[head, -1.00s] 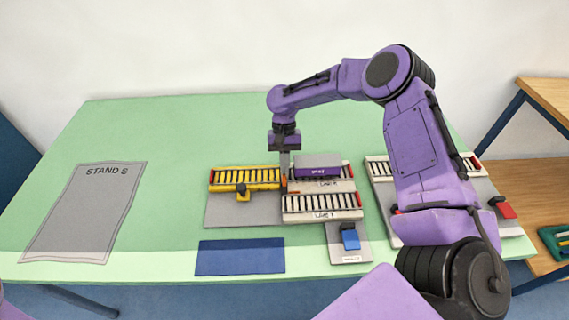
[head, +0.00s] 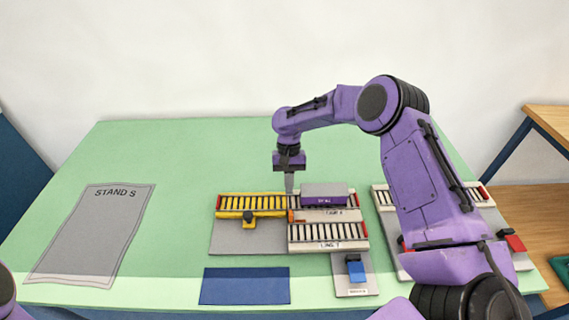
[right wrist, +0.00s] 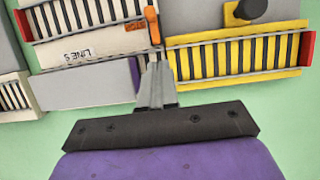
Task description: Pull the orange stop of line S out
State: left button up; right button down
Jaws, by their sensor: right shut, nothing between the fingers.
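Line S is the far white roller line; its label (right wrist: 76,55) reads upside down in the right wrist view. A purple box (head: 324,200) with a grey top stands on it. The orange stop (right wrist: 152,25) is a small upright piece at the line's left end in the head view, beside the yellow line; it also shows there (head: 291,215). My right gripper (head: 289,190) is shut and empty, pointing down just behind the stop. In the right wrist view its fingertips (right wrist: 157,66) appear close to the stop, but apart from it. My left gripper is not in view.
The yellow roller line (head: 252,203) lies left of the stop and line T (head: 328,236) lies in front. The Stand S mat (head: 92,235) lies empty at left, with free green table between.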

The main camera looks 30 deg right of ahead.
jog(key=b+v, duration=0.1)
jog(key=v, duration=0.7)
jog(key=shift+s+d, duration=0.15)
jog(key=shift+s, duration=0.15)
jog(key=shift+s+r, duration=0.1)
jog(key=shift+r, duration=0.05)
